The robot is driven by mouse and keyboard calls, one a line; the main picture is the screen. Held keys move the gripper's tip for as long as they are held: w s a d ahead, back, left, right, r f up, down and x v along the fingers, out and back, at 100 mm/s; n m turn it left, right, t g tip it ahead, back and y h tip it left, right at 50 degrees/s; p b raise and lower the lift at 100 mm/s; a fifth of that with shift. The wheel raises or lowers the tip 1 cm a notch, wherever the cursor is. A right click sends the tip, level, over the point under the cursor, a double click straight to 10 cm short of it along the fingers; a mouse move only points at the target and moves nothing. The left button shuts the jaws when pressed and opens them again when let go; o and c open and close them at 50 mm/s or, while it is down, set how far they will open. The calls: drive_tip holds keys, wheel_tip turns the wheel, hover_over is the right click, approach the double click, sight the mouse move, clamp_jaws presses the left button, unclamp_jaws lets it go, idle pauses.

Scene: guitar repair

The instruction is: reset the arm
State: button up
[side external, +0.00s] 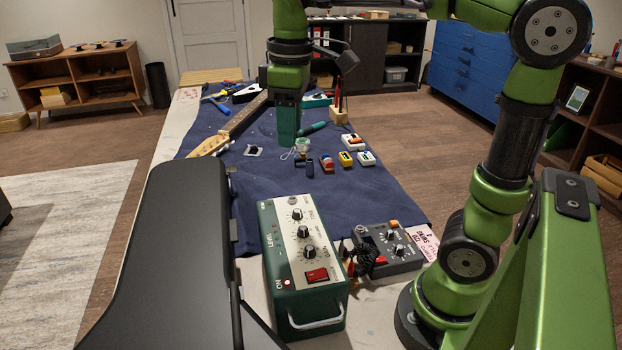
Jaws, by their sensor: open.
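My arm is green and black and arches from its base at the lower right over the bench. My gripper (284,140) hangs from the arm's far end and points down over the blue cloth (385,195). Its fingers are seen edge-on and partly blend with the green wrist, so the gap between them is hard to make out. I see nothing held in it. A small clear and green item (302,146) lies just right of the gripper tip.
A guitar neck (240,118) lies left of the gripper. Small coloured boxes (346,159) sit to its right. A green amplifier box (300,255), a grey pedal (395,250) and a black case (170,250) stand in front. A wooden tool holder (339,115) stands behind.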

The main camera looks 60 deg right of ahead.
drive_tip(key=s+a+f+m+t+y, duration=0.2)
drive_tip(key=s+f+m+t, duration=0.4)
drive_tip(key=s+f+m, duration=0.1)
drive_tip(key=shift+s+m+t, duration=0.3)
drive_tip(key=shift+s+m, duration=0.2)
drive_tip(key=shift+m, duration=0.3)
idle(0.7)
